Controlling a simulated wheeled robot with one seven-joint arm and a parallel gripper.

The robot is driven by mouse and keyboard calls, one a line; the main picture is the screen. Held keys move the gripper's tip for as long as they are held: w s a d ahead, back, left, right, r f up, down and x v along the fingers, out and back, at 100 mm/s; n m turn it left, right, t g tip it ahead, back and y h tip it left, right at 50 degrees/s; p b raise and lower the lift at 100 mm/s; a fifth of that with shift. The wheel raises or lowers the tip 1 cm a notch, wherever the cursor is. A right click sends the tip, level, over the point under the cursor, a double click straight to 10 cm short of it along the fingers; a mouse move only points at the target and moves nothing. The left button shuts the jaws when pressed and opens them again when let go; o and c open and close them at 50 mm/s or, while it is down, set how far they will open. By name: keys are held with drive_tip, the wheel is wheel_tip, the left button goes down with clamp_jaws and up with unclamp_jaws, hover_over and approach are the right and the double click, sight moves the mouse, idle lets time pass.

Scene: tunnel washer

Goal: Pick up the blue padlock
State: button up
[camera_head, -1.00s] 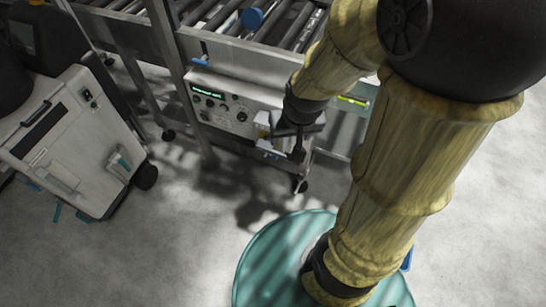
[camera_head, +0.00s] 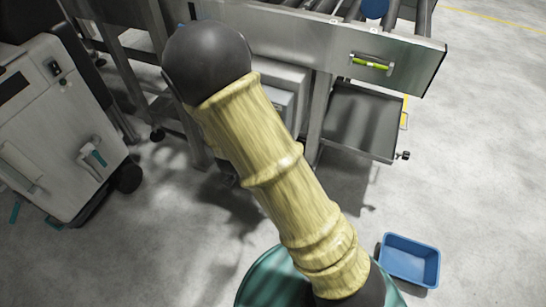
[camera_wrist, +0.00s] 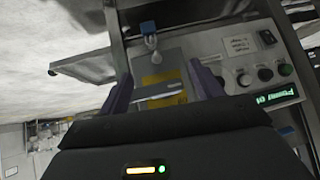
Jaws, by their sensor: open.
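The blue padlock (camera_wrist: 148,27) shows in the wrist view at the upper middle, a small blue block with a pale metal shackle beside a grey box with a yellow plate (camera_wrist: 160,85). My gripper (camera_wrist: 160,76) is open in the wrist view, its two dark fingers either side of the yellow plate and a grey bar. The padlock lies beyond the fingertips and does not touch them. In the head view my arm hides the gripper and the padlock.
A control panel (camera_wrist: 255,65) with knobs and a green display is close to the right finger in the wrist view. In the head view, a grey metal shelf (camera_head: 359,125) juts out under the conveyor, a white cart (camera_head: 60,120) stands left, and a blue bin (camera_head: 409,262) is on the floor.

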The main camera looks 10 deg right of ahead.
wheel_tip(320, 180, down, 16)
drive_tip(key=a+m+t+h+b, duration=0.1)
drive_tip(key=t+h+b, duration=0.4)
drive_tip(key=b, duration=0.9)
drive_tip(key=shift+a+h, duration=0.25)
drive_tip(key=shift+h, duration=0.35)
drive_tip(key=shift+s, duration=0.1)
drive_tip(key=shift+f, duration=0.1)
drive_tip(key=b+x, duration=0.5)
drive_tip(key=x, duration=0.7)
drive_tip(key=shift+d, duration=0.1)
